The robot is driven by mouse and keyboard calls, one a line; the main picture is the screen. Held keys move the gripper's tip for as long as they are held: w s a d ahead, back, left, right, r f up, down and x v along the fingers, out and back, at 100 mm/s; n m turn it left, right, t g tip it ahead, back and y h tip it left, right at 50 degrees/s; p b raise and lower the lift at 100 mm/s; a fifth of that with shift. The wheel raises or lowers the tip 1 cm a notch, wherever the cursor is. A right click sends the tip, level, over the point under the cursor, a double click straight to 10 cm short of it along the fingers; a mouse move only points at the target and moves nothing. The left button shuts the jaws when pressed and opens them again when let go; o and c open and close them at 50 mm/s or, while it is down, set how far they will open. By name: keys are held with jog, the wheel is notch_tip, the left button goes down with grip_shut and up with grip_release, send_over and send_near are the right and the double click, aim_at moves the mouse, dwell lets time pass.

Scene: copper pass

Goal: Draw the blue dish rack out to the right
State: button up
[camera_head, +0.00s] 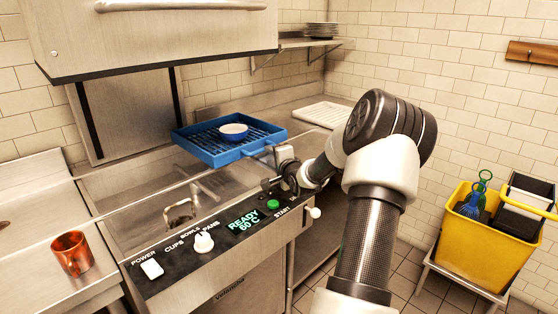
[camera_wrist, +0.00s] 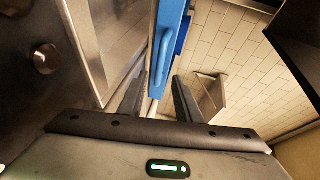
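The blue dish rack (camera_head: 213,153) sits at the dishwasher opening, under the raised hood, with a small white bowl (camera_head: 233,130) in it. A blue handle (camera_head: 255,150) stands out from its near right side. My gripper (camera_head: 270,152) is at that handle. In the wrist view the rack (camera_wrist: 170,20) runs down from the top, and its handle (camera_wrist: 161,58) is in line with the gap between my fingers (camera_wrist: 159,85). The fingers are apart. I cannot tell whether either finger touches the handle.
The raised steel hood (camera_head: 150,40) hangs above left. The control panel (camera_head: 215,240) runs along the front, with an orange cup (camera_head: 71,254) on the left counter. A steel counter with a white tray (camera_head: 322,114) lies right of the rack. A yellow bucket (camera_head: 490,245) stands far right.

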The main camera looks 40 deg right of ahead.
jog(key=p+v, duration=0.1)
jog(key=v, duration=0.6)
jog(key=shift+s+a, duration=0.15)
jog(key=shift+s, duration=0.1)
